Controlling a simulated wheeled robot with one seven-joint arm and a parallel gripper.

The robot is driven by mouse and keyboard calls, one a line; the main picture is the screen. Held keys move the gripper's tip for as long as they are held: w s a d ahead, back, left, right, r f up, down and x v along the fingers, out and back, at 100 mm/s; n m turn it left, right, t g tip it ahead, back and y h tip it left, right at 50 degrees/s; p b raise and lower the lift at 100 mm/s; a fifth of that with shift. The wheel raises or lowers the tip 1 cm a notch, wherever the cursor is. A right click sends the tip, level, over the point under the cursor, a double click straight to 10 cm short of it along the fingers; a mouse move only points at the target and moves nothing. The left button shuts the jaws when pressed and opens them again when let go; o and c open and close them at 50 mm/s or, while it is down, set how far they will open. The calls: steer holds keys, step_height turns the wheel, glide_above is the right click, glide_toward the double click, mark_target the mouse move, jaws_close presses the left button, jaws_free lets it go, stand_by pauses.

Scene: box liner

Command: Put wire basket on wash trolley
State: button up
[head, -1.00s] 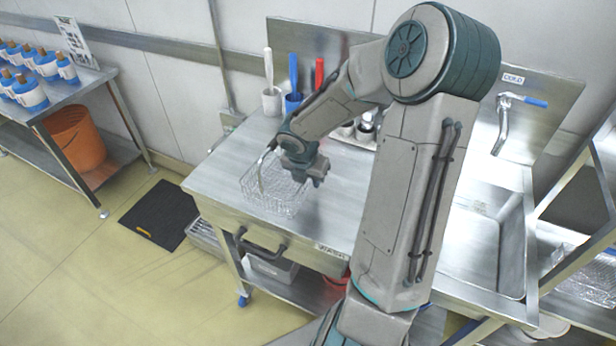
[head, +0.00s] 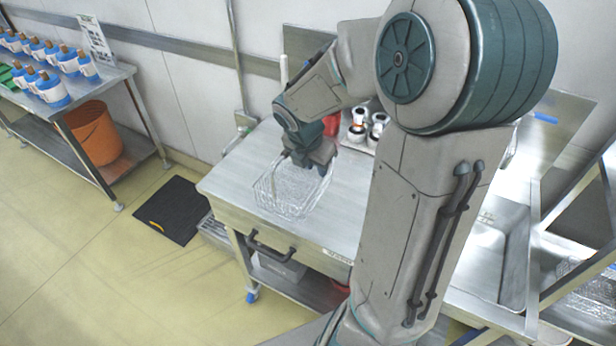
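The wire basket (head: 288,192), a pale open mesh basket, appears to rest on the steel top of the wash trolley (head: 228,188) near its front left corner. The trolley has a dark front handle and a blue caster. My gripper (head: 320,163) is above the basket's back right rim, pointing down and overlapping it in the picture. Its fingers are small and dark, so whether they touch the wire or are open or shut cannot be told. My arm hides much of the trolley's right part.
White containers (head: 357,133) and a red item stand behind my gripper. A sink (head: 500,260) is at the right. A side table at the left holds several blue-and-white bottles (head: 52,90), with an orange bucket (head: 97,135) below. A black mat (head: 172,210) lies on the floor.

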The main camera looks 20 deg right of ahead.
steer(key=s+a+r+m+t+y, duration=0.1)
steer(key=s+a+r+m, duration=0.4)
steer(key=s+m, duration=0.3)
steer(key=s+a+r+m+t+y, duration=0.1)
steer(key=s+a+r+m, duration=0.4)
steer(key=m, duration=1)
steer(key=s+y, duration=0.1)
steer(key=s, duration=0.2)
steer(key=shift+r+m, duration=0.2)
steer(key=shift+m, duration=0.2)
